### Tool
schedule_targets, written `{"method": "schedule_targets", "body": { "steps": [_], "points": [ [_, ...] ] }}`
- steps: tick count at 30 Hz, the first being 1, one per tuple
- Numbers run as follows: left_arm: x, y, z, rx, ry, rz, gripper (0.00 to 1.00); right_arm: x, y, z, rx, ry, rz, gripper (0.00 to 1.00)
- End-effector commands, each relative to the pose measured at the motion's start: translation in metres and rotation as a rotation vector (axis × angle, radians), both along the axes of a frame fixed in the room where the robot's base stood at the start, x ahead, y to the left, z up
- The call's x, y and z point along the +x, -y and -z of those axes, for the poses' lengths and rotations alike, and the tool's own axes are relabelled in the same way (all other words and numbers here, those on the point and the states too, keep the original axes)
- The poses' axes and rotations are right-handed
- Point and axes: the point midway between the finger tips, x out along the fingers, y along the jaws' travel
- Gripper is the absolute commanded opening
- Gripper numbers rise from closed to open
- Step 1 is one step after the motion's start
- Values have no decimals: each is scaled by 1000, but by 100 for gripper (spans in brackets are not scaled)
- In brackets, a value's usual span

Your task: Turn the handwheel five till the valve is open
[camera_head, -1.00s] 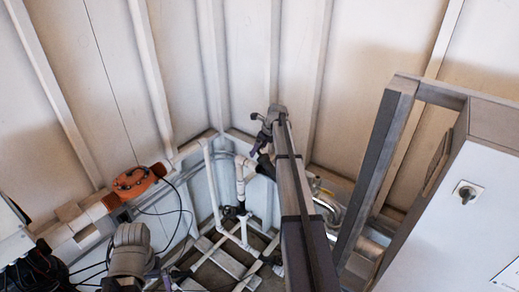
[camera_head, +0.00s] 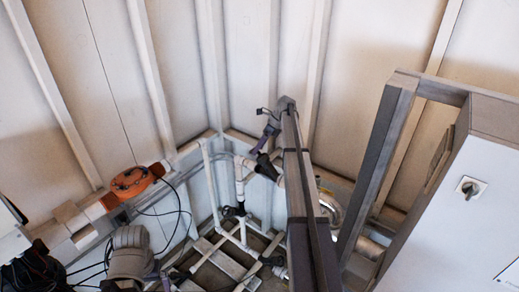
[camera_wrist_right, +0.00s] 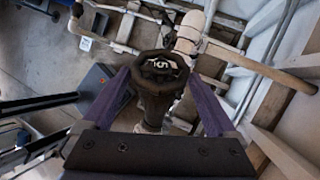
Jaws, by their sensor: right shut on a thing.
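A black handwheel (camera_wrist_right: 160,68) with a white marking on its hub sits between the purple fingers of my right gripper (camera_wrist_right: 162,88) in the right wrist view. The fingers are shut on its sides. I cannot read the marking as a five. In the head view my right gripper (camera_head: 263,146) reaches down at the end of the arm, just above a black fitting (camera_head: 266,166) on white pipe. The wheel itself is hard to make out there. Of my left arm, a grey part shows at the lower left; its gripper is not clear enough to read.
White pipes (camera_head: 211,180) run down the corner by the panelled wall. An orange device (camera_head: 132,182) with cables sits on the left pipe. A pale cabinet (camera_head: 450,230) with a rotary switch (camera_head: 470,188) and a grey frame post (camera_head: 378,165) stand close on the right.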

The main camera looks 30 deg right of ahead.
Motion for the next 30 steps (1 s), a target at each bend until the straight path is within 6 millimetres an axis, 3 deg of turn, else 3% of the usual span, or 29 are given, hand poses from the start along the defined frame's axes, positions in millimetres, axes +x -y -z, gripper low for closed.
{"method": "schedule_targets", "body": {
  "steps": [8,9,10,22,30],
  "points": [
    [0,0,0,0,0,0,100,0,-1,0,2,0,-5,37],
    [0,0,0,0,0,0,100,0,-1,0,2,0,-5,95],
    [0,0,0,0,0,0,100,0,-1,0,2,0,-5,98],
    [0,0,-5,0,0,0,100,-1,2,-5,2,-1,-3,100],
    [0,0,-30,0,-1,2,100,-5,14,-30,2,-1,-3,100]
  ]
}}
